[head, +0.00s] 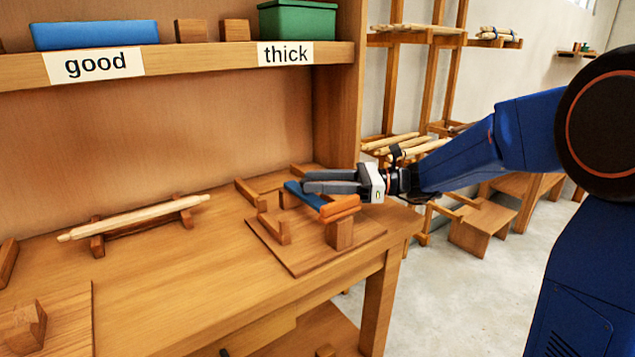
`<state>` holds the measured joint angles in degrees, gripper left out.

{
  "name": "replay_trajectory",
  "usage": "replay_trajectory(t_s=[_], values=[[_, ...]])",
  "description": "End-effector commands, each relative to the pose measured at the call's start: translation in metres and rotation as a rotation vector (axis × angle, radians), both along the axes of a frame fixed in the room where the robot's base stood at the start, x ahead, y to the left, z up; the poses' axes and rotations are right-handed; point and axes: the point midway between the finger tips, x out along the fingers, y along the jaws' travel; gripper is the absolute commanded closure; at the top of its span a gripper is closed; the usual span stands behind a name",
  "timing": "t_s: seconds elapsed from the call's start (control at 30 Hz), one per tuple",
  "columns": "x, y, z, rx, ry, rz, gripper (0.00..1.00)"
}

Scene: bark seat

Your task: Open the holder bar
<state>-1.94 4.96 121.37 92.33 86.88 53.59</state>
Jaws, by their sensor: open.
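The holder on the bench has a wooden base board (290,259) with upright wooden blocks. A blue bar (305,196) lies slanting across it, with an orange piece (340,207) at its near end, above a wooden post (340,234). I take the blue and orange part to be the holder bar; it looks low and close to level. My gripper (306,181) reaches in from the right with its grey fingers pointing left. It is open, with its fingers above or beside the bar. The fingers hide part of the bar, and I cannot tell whether they touch it.
A pale stick (135,217) rests on a wooden cradle (98,246) at the left. A shelf (200,60) above carries a blue box (95,35), a green box (297,20) and labels. A rack (430,40) with sticks stands behind my arm. The bench middle is clear.

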Motion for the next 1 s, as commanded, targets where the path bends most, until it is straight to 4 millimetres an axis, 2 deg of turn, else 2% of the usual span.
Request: replay_trajectory(t_s=[0.3,0.33,0.5,0.77,1.0], values=[[0.000,0.003,0.000,0.000,0.000,0.000,0.59],[0.000,0.003,0.000,0.000,0.000,0.000,0.61],[0.000,0.002,0.000,0.000,0.000,0.000,1.00],[0.000,0.003,0.001,-0.008,0.009,0.000,1.00],[0.004,0.005,0.010,-0.057,0.079,0.000,1.00]])
